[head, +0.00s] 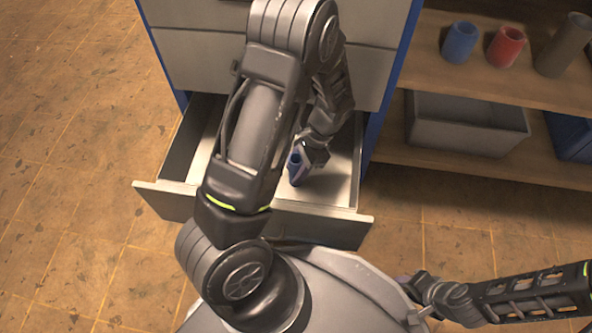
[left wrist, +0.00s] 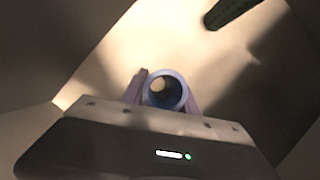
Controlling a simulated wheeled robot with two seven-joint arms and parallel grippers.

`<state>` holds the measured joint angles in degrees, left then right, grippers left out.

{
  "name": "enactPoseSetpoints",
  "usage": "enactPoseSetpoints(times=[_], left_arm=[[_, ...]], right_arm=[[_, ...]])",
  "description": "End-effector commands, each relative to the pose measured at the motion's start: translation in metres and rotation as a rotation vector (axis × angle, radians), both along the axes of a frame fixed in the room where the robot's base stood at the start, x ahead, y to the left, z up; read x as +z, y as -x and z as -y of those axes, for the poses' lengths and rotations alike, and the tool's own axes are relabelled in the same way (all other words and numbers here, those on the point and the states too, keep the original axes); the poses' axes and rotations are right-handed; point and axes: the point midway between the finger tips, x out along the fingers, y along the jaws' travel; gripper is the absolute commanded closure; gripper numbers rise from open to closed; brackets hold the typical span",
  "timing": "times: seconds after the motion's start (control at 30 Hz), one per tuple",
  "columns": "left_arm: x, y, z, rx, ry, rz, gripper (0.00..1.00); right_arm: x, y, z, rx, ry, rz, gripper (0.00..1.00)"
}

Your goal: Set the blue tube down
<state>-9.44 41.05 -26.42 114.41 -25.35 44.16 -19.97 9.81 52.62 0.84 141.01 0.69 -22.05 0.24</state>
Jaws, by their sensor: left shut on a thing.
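The blue tube (head: 294,168) is upright inside the open drawer (head: 345,222). Its open top end shows as a blue ring in the left wrist view (left wrist: 183,91). My left gripper (head: 302,158) reaches down into the drawer and is shut on the blue tube, with a finger on either side of it. Whether the tube's lower end touches the drawer floor (head: 336,183) I cannot tell. My left arm hides part of the drawer. My right gripper (head: 419,301) is low at the right, away from the drawer, and its jaws are not clear.
The drawer's walls and front panel surround the left gripper. On the shelf at the right stand another blue tube (head: 460,43), a red tube (head: 506,47) and a grey-brown tube (head: 566,46). A grey bin (head: 465,132) sits below. A dark object (left wrist: 230,12) lies ahead in the left wrist view.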

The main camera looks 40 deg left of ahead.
Motion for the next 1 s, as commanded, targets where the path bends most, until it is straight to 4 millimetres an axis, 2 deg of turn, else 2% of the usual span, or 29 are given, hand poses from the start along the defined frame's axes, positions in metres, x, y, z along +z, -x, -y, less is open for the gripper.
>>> enactPoseSetpoints(times=[0.3,0.33,0.57,0.83,1.0], left_arm=[[-0.003,0.0,0.0,0.001,0.0,0.0,1.0],[-0.002,0.0,0.0,0.001,0.0,0.0,0.62],[-0.001,0.0,0.0,0.001,0.0,0.0,0.43],[0.0,0.0,0.0,0.001,0.0,0.001,0.43],[0.011,-0.003,0.001,0.0,0.001,0.003,0.43]], right_arm=[[-0.001,0.0,0.0,0.0,0.0,0.0,0.64],[0.0,0.0,0.0,0.0,0.0,0.0,0.64],[0.0,0.0,0.0,0.0,0.0,0.0,0.64],[0.001,0.0,0.0,0.0,0.0,0.0,0.64],[0.006,0.001,0.0,0.0,0.001,-0.001,0.64]])
